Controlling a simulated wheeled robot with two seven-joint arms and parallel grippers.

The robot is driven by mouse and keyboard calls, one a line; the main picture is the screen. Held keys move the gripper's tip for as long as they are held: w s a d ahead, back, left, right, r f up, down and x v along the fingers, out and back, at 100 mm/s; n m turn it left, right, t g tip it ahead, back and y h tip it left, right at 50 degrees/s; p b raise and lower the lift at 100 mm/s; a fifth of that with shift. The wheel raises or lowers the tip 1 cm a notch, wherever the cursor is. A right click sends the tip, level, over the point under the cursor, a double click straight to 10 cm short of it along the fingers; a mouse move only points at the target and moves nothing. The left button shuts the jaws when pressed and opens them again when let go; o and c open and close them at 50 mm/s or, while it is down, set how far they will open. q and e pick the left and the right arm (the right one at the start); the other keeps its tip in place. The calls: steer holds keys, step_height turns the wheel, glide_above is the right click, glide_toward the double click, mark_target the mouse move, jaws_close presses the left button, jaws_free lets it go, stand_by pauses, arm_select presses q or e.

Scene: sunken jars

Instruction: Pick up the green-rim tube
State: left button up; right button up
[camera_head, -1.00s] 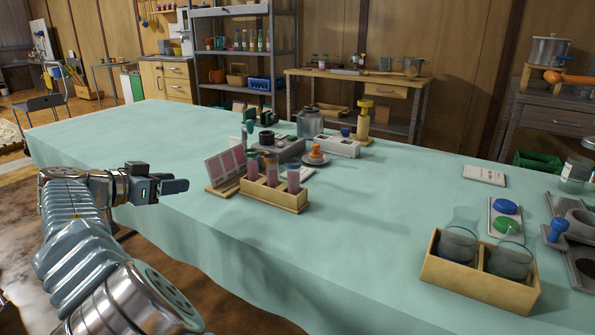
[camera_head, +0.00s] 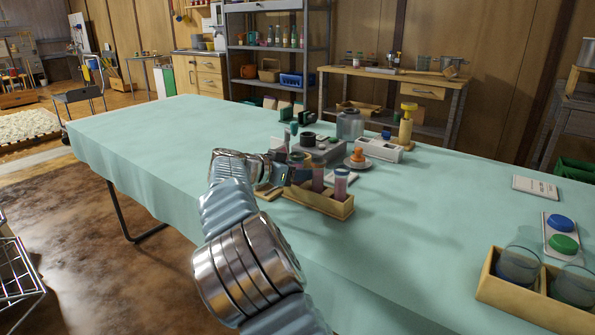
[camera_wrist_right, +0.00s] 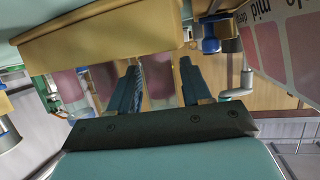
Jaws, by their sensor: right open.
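A wooden rack (camera_head: 325,203) stands on the cloth-covered table with three pink-filled tubes upright in it. The right tube (camera_head: 341,181) and middle tube (camera_head: 318,179) show clearly; the left one is partly hidden by my right gripper (camera_head: 285,174). I cannot make out a green rim for certain. In the right wrist view, turned upside down, the rack (camera_wrist_right: 100,40) is at the top. My right gripper (camera_wrist_right: 160,88) is open there, with the tube nearest the picture card (camera_wrist_right: 158,90) showing between its fingers. Contact cannot be told. My left gripper is not in view.
The picture card (camera_wrist_right: 285,40) is close beside the gripper. Behind the rack are a grey block (camera_head: 318,150), a glass jar (camera_head: 350,125) and an orange-knobbed dish (camera_head: 357,160). A wooden box (camera_head: 530,300) with glass jars stands front right.

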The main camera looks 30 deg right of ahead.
steer(key=shift+x, duration=1)
steer(key=shift+c, duration=0.4)
steer(key=c, duration=0.7)
steer(key=shift+o, duration=0.2)
steer(key=shift+r, duration=0.2)
